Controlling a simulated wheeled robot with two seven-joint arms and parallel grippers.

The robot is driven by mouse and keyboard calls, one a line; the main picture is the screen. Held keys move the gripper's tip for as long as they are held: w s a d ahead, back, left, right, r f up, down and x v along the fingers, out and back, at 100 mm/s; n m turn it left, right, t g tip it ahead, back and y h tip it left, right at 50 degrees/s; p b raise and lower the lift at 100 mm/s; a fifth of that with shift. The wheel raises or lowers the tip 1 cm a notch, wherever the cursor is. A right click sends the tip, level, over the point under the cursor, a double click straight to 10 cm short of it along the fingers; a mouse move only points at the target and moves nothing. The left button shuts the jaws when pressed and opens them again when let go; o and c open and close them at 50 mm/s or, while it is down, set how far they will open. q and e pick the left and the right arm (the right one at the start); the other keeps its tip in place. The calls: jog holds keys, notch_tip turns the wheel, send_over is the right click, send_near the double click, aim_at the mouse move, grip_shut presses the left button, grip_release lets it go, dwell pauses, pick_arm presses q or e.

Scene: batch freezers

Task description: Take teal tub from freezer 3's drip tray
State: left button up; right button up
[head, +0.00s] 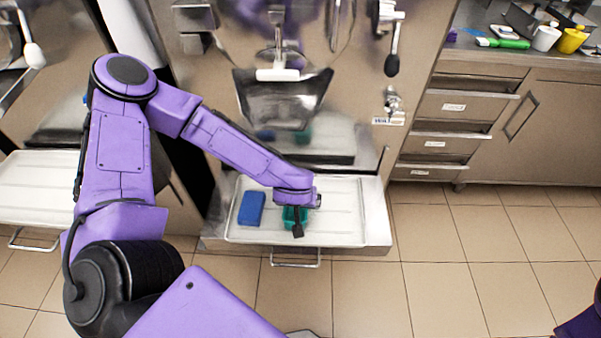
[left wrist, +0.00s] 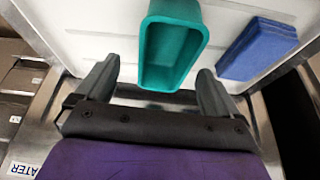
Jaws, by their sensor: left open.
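The teal tub (left wrist: 170,48) sits on the white drip tray (head: 340,215) below the freezer. In the head view the tub (head: 289,216) is mostly hidden by my left gripper (head: 298,232), which is above it. In the left wrist view my left gripper (left wrist: 158,90) is open, with one finger at each side of the tub's near end. Both fingers look apart from the tub walls. The tub looks empty. Of my right arm, only a purple part shows at the lower right edge of the head view; its gripper is out of view.
A blue block (head: 252,208) lies on the tray left of the tub, and also shows in the left wrist view (left wrist: 258,48). The freezer's metal front and chute (head: 283,95) rise behind the tray. Another tray (head: 40,190) is at the left. Drawers (head: 440,140) stand at the right.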

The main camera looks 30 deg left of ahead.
pick_arm(q)
jog(key=x, duration=0.2)
jog(key=a+b+x, duration=0.1)
jog(key=x, duration=0.2)
jog(key=shift+s+f, duration=0.1)
jog(key=shift+f, duration=0.1)
jog(key=shift+w+f, duration=0.25)
jog(key=shift+f, duration=0.15)
jog(key=shift+r, duration=0.1)
jog(key=c, duration=0.9)
